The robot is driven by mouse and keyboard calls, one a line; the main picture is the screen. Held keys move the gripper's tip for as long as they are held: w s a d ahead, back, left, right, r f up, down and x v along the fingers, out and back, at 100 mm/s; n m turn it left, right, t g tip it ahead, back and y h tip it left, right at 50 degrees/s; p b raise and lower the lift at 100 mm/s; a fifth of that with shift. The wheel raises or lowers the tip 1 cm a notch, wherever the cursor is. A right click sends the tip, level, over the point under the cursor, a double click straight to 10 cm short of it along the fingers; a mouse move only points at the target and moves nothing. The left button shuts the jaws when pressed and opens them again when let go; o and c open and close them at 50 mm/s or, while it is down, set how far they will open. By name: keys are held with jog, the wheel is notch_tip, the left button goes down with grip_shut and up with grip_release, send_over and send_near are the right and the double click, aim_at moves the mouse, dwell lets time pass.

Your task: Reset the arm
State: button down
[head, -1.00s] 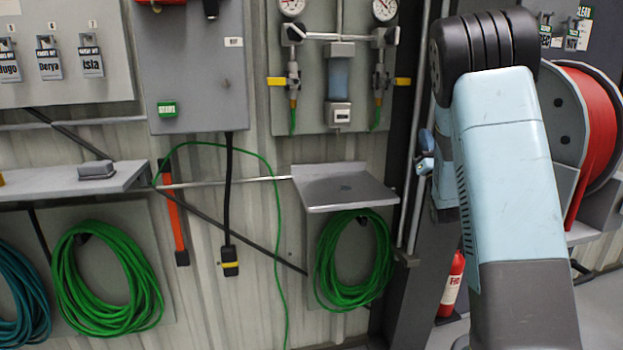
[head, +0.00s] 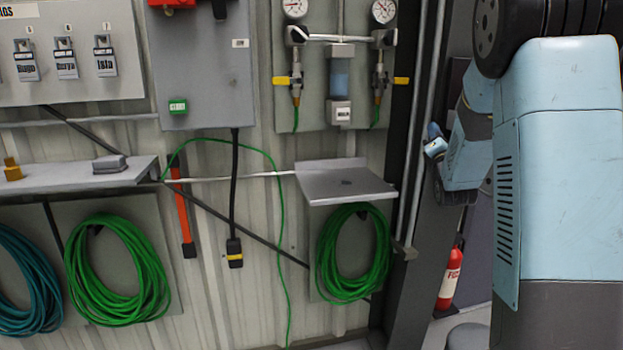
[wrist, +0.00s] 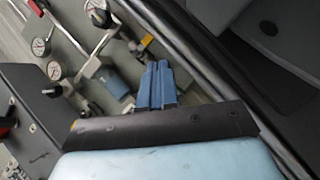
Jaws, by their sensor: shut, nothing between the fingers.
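My gripper (wrist: 157,85) shows in the wrist view as two blue fingers side by side, shut with nothing between them. It points toward the wall panel with the gauges (wrist: 40,46), and no contact is visible. In the head view my arm fills the right side, with its far part hanging behind the large light-blue link. The gripper's fingers cannot be made out clearly there.
In the head view, the gauge panel (head: 312,88), a small grey shelf (head: 345,184) and coiled green hoses (head: 117,268) are on the wall. A dark post (head: 412,215) and a red extinguisher (head: 450,278) stand close to my arm.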

jog(key=s+a+f+m+g, duration=0.2)
jog(key=s+m+g, duration=0.4)
jog(key=s, duration=0.8)
jog(key=s+a+f+m+g, duration=0.3)
jog(key=s+a+m+g, duration=0.2)
jog(key=s+m, duration=0.7)
jog(key=s+a+f+m+g+y, duration=0.1)
jog(key=s+a+f+m+g, duration=0.2)
jog(key=s+m+g, duration=0.4)
jog(key=s+m, duration=0.2)
jog(key=s, duration=0.6)
jog(key=shift+s+a, duration=0.35)
jog(key=shift+a, duration=0.05)
jog(key=shift+f, duration=0.1)
